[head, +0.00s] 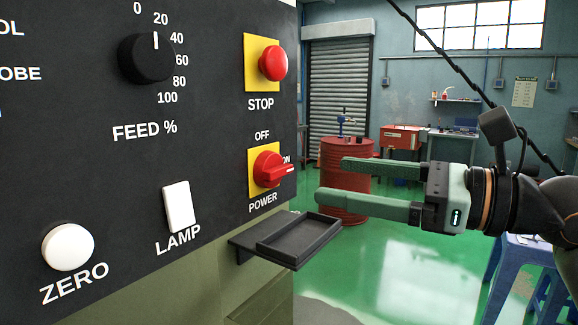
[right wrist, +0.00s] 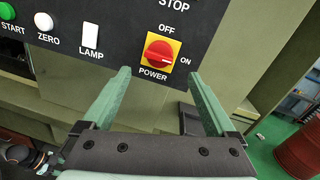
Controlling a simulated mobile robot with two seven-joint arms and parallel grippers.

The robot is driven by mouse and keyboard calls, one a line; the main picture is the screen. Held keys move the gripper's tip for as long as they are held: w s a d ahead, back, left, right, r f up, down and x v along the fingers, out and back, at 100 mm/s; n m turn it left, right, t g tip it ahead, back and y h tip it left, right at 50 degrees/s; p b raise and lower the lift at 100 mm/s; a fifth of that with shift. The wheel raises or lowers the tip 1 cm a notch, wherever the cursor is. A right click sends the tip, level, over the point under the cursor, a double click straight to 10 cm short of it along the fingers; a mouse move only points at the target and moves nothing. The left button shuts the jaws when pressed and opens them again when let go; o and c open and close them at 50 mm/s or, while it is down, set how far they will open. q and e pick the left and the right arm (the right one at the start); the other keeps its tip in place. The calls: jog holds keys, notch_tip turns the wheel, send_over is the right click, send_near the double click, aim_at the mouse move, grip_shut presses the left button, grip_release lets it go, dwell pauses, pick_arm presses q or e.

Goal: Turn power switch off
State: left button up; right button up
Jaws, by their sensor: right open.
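The power switch (head: 268,170) is a red rotary knob on a yellow plate, low on the right part of the black panel. Its handle points right, toward the ON label; OFF is printed above it. It also shows in the right wrist view (right wrist: 160,53), turned toward ON. My right gripper (head: 331,179) is open and empty, to the right of the switch and apart from it. In the right wrist view its green fingers (right wrist: 160,73) are spread, with the switch showing between and beyond the tips.
A red STOP button (head: 273,63) sits above the switch. A LAMP rocker (head: 178,206), ZERO button (head: 68,247) and FEED knob (head: 146,58) are to its left. A dark tray (head: 299,240) juts out below the switch. A red barrel (head: 345,205) stands behind my right gripper.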

aim_at(284, 170)
jog(key=p+x, duration=0.1)
jog(key=x, duration=0.6)
jog(key=shift+w+a+r+p, duration=0.1)
jog(key=shift+w+a+p, duration=0.05)
jog(key=shift+a+p, duration=0.2)
jog(key=shift+w+a, duration=0.3)
jog(key=shift+a, duration=0.15)
pick_arm(q)
jog(key=shift+s+a, duration=0.65)
jog(key=shift+a, duration=0.2)
pick_arm(e)
jog(key=shift+d, duration=0.1)
jog(key=c, duration=1.3)
pick_arm(q)
jog(key=shift+d+r, duration=0.15)
jog(key=shift+d, duration=0.05)
